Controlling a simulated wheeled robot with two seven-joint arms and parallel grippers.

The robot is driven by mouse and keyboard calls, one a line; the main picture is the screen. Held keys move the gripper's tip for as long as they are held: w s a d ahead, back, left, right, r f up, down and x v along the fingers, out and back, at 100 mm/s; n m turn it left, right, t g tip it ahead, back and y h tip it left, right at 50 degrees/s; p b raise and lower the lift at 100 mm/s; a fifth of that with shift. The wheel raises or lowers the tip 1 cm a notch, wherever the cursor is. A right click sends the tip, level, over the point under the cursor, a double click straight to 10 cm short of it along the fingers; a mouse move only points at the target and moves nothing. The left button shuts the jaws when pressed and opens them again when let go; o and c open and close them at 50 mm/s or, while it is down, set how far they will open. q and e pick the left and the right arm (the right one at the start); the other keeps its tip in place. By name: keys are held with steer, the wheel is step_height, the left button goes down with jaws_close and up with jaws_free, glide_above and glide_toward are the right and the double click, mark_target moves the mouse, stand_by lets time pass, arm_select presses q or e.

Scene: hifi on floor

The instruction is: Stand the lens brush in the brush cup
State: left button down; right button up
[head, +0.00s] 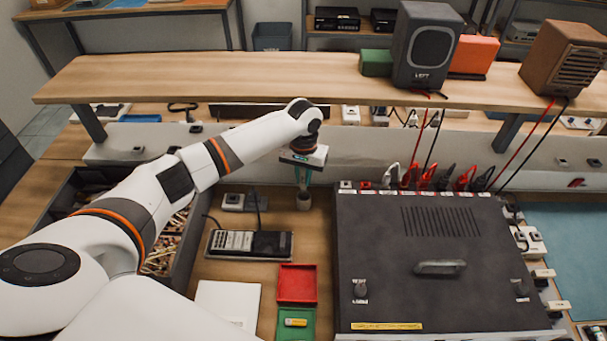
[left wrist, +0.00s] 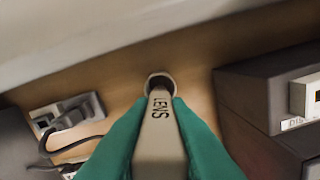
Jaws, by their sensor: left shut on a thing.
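The lens brush (left wrist: 160,130) is a pale handle marked "LENS", held between the green fingers of my left gripper (left wrist: 160,140) in the left wrist view. Its dark far end lines up with the round mouth of the brush cup (left wrist: 151,79); I cannot tell how deep it is inside. In the head view my left gripper (head: 303,177) points down right above the small grey brush cup (head: 304,201), which stands on the bench. The brush is mostly hidden there by the gripper. My right gripper is not in view.
A large dark amplifier (head: 430,250) stands close right of the cup. A multimeter (head: 250,244) lies to the front left, with a grey socket block (head: 238,202) behind it. A raised wooden shelf (head: 230,78) runs behind, with speakers on it.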

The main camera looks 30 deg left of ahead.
mark_target(304, 188)
arm_select(q)
steer(key=shift+f, duration=0.8)
stand_by(0.6)
steer(key=shift+f+b, duration=0.55)
steer(key=shift+f, duration=0.8)
stand_by(0.5)
steer(key=c, duration=1.3)
jaws_free()
steer(key=shift+r, duration=0.1)
step_height(304, 188, up, 12)
steer(key=shift+f+b, duration=0.1)
steer(key=shift+b, duration=0.6)
